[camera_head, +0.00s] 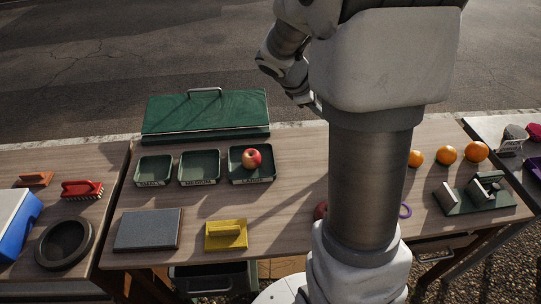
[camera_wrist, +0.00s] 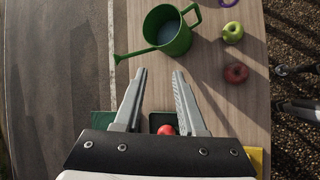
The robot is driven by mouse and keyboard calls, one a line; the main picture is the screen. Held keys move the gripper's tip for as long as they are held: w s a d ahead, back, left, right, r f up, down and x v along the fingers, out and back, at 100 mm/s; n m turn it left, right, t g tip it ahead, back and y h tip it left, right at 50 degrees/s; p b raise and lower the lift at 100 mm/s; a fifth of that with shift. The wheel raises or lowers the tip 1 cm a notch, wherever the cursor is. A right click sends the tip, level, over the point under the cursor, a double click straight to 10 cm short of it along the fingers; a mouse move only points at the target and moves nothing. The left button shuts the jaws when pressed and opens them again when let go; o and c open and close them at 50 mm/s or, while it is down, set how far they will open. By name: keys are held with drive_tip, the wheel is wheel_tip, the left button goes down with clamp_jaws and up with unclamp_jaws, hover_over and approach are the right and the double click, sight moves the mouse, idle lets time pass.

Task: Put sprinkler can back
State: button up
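A green sprinkler can (camera_wrist: 184,42) stands upright on the wooden table in the wrist view, with its spout to the left and its handle to the upper right. My gripper (camera_wrist: 160,75) is open with nothing between its fingers. Its fingertips point toward the can and appear apart from it, a little below it in the picture. In the head view my arm hides the can, and I cannot make out the gripper's fingers there.
A green apple (camera_wrist: 232,33) and a red apple (camera_wrist: 236,73) lie right of the can. Small, medium and large (camera_head: 251,177) trays sit below a green handled case (camera_head: 205,113); the large one holds an apple (camera_head: 252,158). Oranges (camera_head: 446,155) and a metal-and-green stand (camera_head: 470,200) are right.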

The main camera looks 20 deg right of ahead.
drive_tip(key=s+a+r+m+t+y, duration=0.1)
drive_tip(key=s+a+r+m+y, duration=0.3)
drive_tip(key=s+a, duration=0.5)
drive_tip(key=s+a+r+m+t+y, duration=0.2)
drive_tip(key=s+a+r+m+y, duration=0.1)
drive_tip(key=s+a+m, duration=0.4)
drive_tip(key=s+a+r, duration=0.1)
drive_tip(key=s+a, duration=0.2)
drive_tip(key=a, duration=0.3)
drive_tip(key=shift+r+t+y, duration=0.3)
drive_tip(key=shift+r+y, duration=0.05)
drive_tip(key=shift+y, duration=0.05)
drive_tip(key=shift+a, duration=0.1)
drive_tip(key=shift+d, duration=0.2)
